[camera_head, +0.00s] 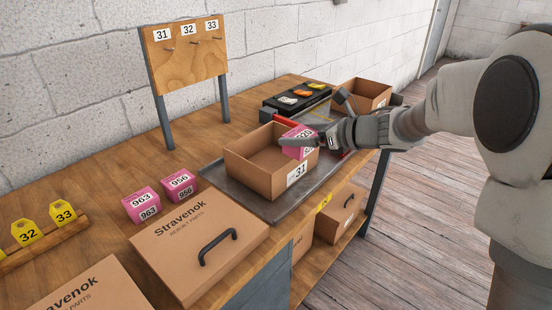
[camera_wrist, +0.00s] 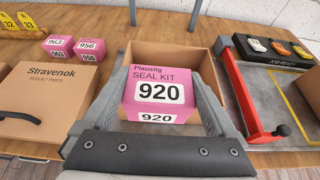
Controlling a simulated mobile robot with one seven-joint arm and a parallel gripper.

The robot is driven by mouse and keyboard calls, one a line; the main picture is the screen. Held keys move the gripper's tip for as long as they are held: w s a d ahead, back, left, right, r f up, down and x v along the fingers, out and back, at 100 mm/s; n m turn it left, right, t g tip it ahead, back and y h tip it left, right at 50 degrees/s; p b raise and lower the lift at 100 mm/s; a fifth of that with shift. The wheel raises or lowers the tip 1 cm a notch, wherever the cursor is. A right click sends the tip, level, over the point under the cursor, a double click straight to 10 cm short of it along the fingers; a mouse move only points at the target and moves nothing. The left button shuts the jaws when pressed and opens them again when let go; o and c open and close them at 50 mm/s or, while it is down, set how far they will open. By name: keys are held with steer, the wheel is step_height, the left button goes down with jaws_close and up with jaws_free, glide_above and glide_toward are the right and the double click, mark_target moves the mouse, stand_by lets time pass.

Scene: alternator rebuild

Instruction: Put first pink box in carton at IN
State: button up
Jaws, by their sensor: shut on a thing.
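A pink box marked 920 "Seal Kit" (camera_wrist: 159,93) is between the fingers of my gripper (camera_wrist: 158,100), which is shut on it. The same box (camera_head: 298,142) shows in the head view at the right end of the open carton marked 31 (camera_head: 262,178). It is over the carton opening, with its top about rim height or above; its underside is hidden, so I cannot tell whether it touches the carton floor. The carton (camera_wrist: 205,58) also shows behind the box in the wrist view. My gripper (camera_head: 300,143) comes in from the right. No IN marking is readable.
Pink boxes 963 (camera_head: 141,204) and 956 (camera_head: 179,185) stand on the bench left of the grey tray (camera_head: 278,212). A closed Stravenok carton (camera_head: 200,240) is in front. A red bar with a black knob (camera_wrist: 250,105) stands right of the carton. Another open carton (camera_head: 362,95) is behind.

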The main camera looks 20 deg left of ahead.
steer(key=shift+w+a+f+b, duration=0.3)
steer(key=shift+w+a+f, duration=0.15)
steer(key=shift+a+f, duration=0.95)
steer(key=shift+w+a+f+b, duration=0.3)
steer(key=shift+w+a+f, duration=0.15)
steer(key=shift+a+f, duration=0.95)
steer(key=shift+w+a+f+b, duration=0.4)
steer(key=shift+a+f, duration=0.65)
steer(key=shift+f, duration=0.65)
steer(key=shift+f+b, duration=0.3)
steer(key=shift+b, duration=0.05)
steer(key=shift+f+b, duration=0.3)
steer(key=shift+b, duration=0.2)
steer(key=o, duration=1)
steer(key=shift+f, duration=0.1)
